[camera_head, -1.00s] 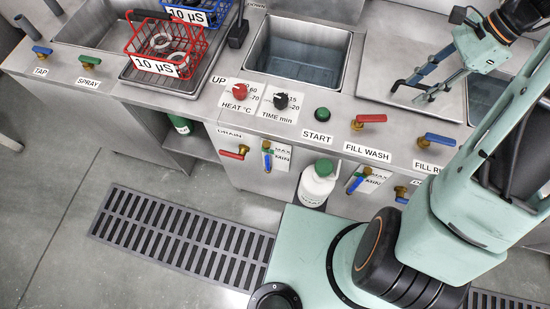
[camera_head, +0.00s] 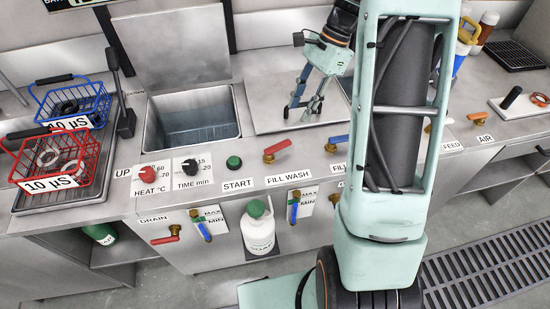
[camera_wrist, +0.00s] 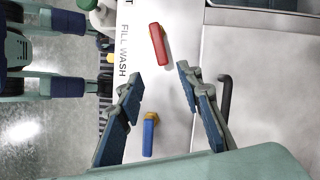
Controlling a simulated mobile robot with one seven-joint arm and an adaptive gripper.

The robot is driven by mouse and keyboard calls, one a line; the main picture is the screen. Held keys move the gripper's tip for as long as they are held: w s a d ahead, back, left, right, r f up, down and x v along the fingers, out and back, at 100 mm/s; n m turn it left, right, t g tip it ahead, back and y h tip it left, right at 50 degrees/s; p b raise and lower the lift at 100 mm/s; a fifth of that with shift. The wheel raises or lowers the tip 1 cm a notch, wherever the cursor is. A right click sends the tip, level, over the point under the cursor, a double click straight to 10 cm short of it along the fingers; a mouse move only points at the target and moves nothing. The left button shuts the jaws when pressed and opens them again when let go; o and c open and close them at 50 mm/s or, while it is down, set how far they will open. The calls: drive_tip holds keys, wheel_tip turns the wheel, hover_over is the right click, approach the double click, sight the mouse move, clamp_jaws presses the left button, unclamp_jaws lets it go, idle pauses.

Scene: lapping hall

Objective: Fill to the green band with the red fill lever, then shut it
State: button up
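The red fill lever (camera_head: 277,148) has a brass base and lies above the FILL WASH label on the counter front; its handle points right. It also shows in the wrist view (camera_wrist: 158,44), beyond and between my fingertips. My gripper (camera_head: 304,110) is open and empty, above the steel lid right of the basin and behind the lever. Its spread fingers show in the wrist view (camera_wrist: 158,74), apart from the lever. The wash basin (camera_head: 237,108) looks bluish inside; its liquid level is unclear. Two MAX/MIN gauges (camera_head: 203,227) (camera_head: 294,208) sit on the front; a green band is too small to make out.
A blue-handled lever (camera_head: 339,140) stands right of the red one and shows between my fingers (camera_wrist: 149,135). A red drain lever (camera_head: 165,237) is below. Red (camera_head: 84,170) and blue (camera_head: 97,98) wire baskets stand left. A white bottle (camera_head: 258,232) stands below.

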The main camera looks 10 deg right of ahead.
sight(284, 143)
drive_tip(key=x, duration=1.1)
drive_tip(key=shift+w+b, duration=0.1)
drive_tip(key=shift+b, duration=0.2)
clamp_jaws()
